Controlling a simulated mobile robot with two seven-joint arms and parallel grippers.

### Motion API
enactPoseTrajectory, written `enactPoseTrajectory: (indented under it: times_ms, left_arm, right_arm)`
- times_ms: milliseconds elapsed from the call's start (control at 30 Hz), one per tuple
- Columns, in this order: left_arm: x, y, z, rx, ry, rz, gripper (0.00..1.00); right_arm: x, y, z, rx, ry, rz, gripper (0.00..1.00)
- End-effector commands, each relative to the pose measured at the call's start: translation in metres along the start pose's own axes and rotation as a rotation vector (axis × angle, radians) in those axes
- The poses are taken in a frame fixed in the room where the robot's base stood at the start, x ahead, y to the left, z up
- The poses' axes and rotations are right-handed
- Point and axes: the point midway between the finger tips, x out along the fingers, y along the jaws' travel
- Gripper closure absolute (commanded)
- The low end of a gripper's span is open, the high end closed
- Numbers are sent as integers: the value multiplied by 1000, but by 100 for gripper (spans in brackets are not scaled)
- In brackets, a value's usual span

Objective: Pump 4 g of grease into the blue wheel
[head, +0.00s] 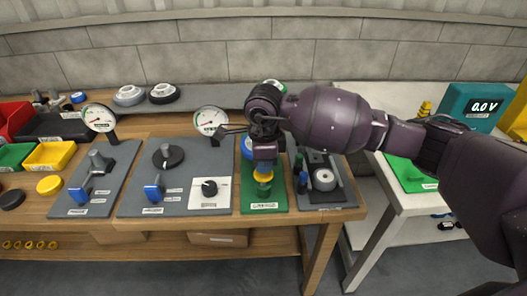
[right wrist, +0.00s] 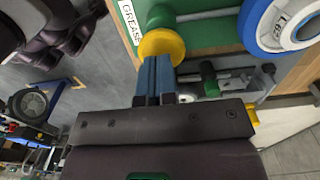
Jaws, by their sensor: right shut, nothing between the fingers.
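The grease station is a green plate (head: 250,197) with a white label reading GREASE, on the wooden bench. A yellow pump head (head: 263,175) sits on a dark green body there; it also shows in the right wrist view (right wrist: 176,42). My right gripper (head: 264,164) is directly over the pump head. Its blue fingers (right wrist: 156,62) are shut with nothing between them, their tips at the yellow head; whether they touch is unclear. The blue wheel (head: 245,146) is behind the pump, partly hidden by my gripper. The right wrist view shows its blue rim and white hub (right wrist: 287,24). My left gripper is out of view.
Left of the green plate are a white dial panel (head: 210,203) and grey boards with blue-handled levers and gauges. Right of it is a grey board (head: 334,197) with small parts. A white table (head: 400,200) carries a teal display (head: 466,118) reading 0.0 V.

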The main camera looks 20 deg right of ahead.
Motion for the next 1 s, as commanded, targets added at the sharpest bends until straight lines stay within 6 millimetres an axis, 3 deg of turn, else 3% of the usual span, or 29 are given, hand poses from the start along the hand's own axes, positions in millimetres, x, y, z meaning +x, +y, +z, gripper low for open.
enactPoseTrajectory:
  times_ms: [500,733,1000]
  left_arm:
    - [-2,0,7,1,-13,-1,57]
    - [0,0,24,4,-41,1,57]
    - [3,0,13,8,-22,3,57]
  right_arm:
    - [9,0,0,0,0,-1,100]
    - [38,0,0,1,2,4,100]
    - [39,1,-1,1,2,3,100]
